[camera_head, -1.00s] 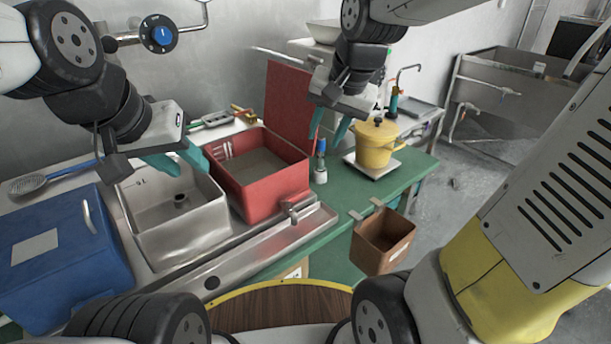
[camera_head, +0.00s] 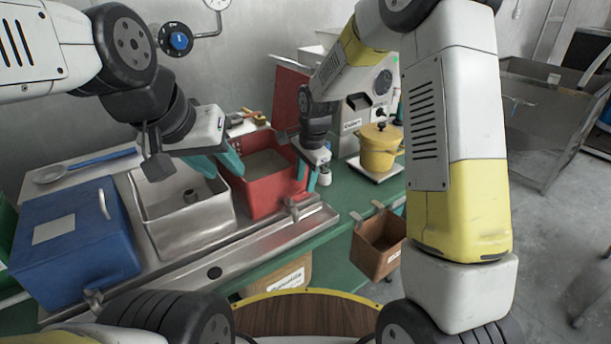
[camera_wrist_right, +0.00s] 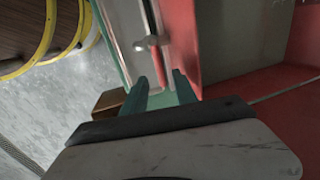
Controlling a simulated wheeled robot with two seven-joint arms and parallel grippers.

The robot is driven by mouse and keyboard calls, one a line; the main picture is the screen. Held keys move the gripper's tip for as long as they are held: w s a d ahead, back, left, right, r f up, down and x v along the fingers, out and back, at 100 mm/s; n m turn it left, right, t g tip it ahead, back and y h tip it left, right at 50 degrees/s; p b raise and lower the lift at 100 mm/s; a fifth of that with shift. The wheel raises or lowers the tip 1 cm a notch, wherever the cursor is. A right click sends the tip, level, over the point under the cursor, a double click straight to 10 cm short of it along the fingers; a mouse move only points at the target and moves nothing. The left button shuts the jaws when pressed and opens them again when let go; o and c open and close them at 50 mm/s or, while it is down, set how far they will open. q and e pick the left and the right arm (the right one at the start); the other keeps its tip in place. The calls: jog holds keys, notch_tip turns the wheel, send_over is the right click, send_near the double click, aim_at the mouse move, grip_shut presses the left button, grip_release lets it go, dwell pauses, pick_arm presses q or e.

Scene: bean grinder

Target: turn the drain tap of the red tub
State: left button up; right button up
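The red tub (camera_head: 262,195) sits in the counter between the steel basin and the green bench top. Its metal drain tap (camera_head: 298,207) is low on the tub's front right. My right gripper (camera_head: 308,181) is open, fingers down, at the tub's right side, just above and behind the tap. In the right wrist view the open teal fingers (camera_wrist_right: 162,88) have nothing between them; a small metal piece, apparently the tap (camera_wrist_right: 148,44), lies beyond them, beside the tub's red wall (camera_wrist_right: 187,45). My left gripper (camera_head: 220,164) is open and empty above the steel basin.
The steel basin (camera_head: 160,220) and blue box (camera_head: 75,255) stand left of the tub. A yellow pot (camera_head: 378,158) on a scale and a grey machine (camera_head: 365,105) stand right. A brown bin (camera_head: 377,245) hangs at the bench edge. The tub's red lid (camera_head: 288,95) stands upright behind.

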aim_at(304, 192)
jog(key=shift+w+a+f, duration=0.1)
jog(key=shift+w+f, duration=0.05)
jog(key=shift+f, duration=0.65)
jog(key=shift+w+a+f, duration=0.1)
jog(key=shift+w+f, duration=0.05)
jog(key=shift+f, duration=0.65)
jog(key=shift+c, duration=0.4)
grip_shut()
